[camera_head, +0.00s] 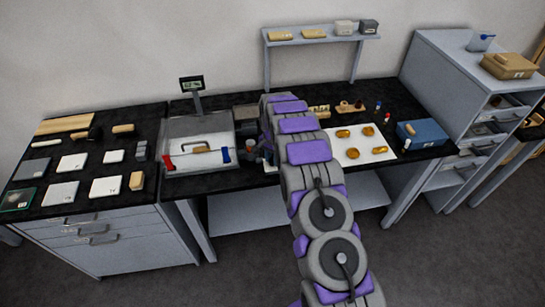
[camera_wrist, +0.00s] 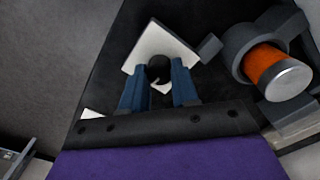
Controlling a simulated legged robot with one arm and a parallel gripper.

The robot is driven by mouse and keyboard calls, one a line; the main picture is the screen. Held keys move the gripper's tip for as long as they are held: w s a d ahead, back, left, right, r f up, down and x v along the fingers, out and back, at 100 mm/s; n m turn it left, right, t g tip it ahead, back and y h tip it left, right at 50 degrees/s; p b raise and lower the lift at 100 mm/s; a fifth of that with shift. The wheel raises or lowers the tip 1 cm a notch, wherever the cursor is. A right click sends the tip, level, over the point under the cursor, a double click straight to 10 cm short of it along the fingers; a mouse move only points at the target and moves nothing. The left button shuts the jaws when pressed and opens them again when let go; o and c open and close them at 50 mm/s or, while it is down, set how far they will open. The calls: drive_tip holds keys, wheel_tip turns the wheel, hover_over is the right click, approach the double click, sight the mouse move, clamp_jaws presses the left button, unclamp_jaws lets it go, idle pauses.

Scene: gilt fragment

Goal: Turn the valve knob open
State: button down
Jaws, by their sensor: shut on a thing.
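A round black knob (camera_wrist: 158,66) with a pale mark shows in the wrist view, over a white square plate (camera_wrist: 150,44); it appears to be the valve knob. My gripper (camera_wrist: 160,76) has its two blue fingers on either side of the knob and is shut on it. The fingers partly cover the knob's sides. In the head view my own arm reaches over the middle bench and hides the gripper and the knob.
An orange cylinder with a silver cap (camera_wrist: 272,68) sits in a grey holder right of the knob. On the bench are a grey tray (camera_head: 180,128), a white sheet with amber pieces (camera_head: 347,156) and a blue box (camera_head: 422,133). A shelf (camera_head: 318,39) stands behind.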

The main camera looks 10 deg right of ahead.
sight(272, 159)
idle(0.4)
drive_tip(key=shift+a, duration=0.1)
drive_tip(key=c, duration=0.8)
unclamp_jaws()
drive_tip(key=shift+c, duration=0.2)
drive_tip(key=shift+r, duration=0.1)
wheel_tip(272, 159, up, 17)
drive_tip(key=p, duration=0.1)
